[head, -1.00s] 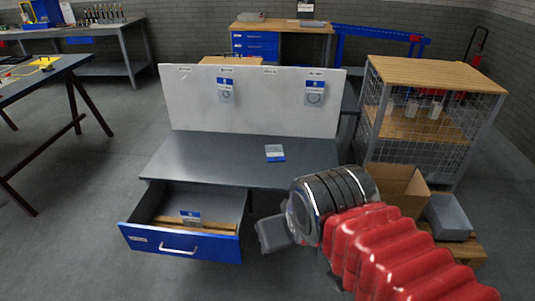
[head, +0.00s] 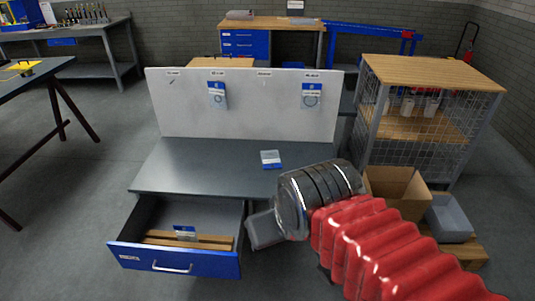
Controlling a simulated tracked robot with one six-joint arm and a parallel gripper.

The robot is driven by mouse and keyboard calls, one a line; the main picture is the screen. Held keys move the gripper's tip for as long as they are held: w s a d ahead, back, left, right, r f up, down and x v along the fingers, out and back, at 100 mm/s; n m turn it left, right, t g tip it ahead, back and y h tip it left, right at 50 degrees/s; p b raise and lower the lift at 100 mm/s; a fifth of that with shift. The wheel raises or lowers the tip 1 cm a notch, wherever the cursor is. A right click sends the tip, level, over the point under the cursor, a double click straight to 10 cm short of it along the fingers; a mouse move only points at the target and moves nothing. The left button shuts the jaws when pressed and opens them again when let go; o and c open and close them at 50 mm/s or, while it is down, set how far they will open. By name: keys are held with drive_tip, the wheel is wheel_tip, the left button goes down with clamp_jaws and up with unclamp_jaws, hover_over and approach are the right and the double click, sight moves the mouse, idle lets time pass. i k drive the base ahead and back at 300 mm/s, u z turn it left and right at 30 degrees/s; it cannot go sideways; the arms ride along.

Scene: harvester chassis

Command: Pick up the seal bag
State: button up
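Several small clear bags with blue-and-white labels are in the head view; I cannot tell which the task means. Two bags hang on the white board, a left one (head: 217,96) and a right one (head: 311,97), each seeming to hold a ring. One bag (head: 271,160) lies flat on the grey bench top. Another bag (head: 185,233) stands in the open blue drawer (head: 174,261). My gripper (head: 262,232) is right of the drawer, in front of the bench and apart from the bags. Its fingers are mostly hidden, so its opening does not show.
The grey bench (head: 205,165) has a mostly bare top. A wire-mesh cabinet (head: 420,135), an open cardboard box (head: 397,190) and a grey bin (head: 449,218) stand at right. A dark-legged table (head: 65,105) stands at left, with open floor between.

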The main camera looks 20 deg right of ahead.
sight(269, 158)
drive_tip(key=i, duration=1.35)
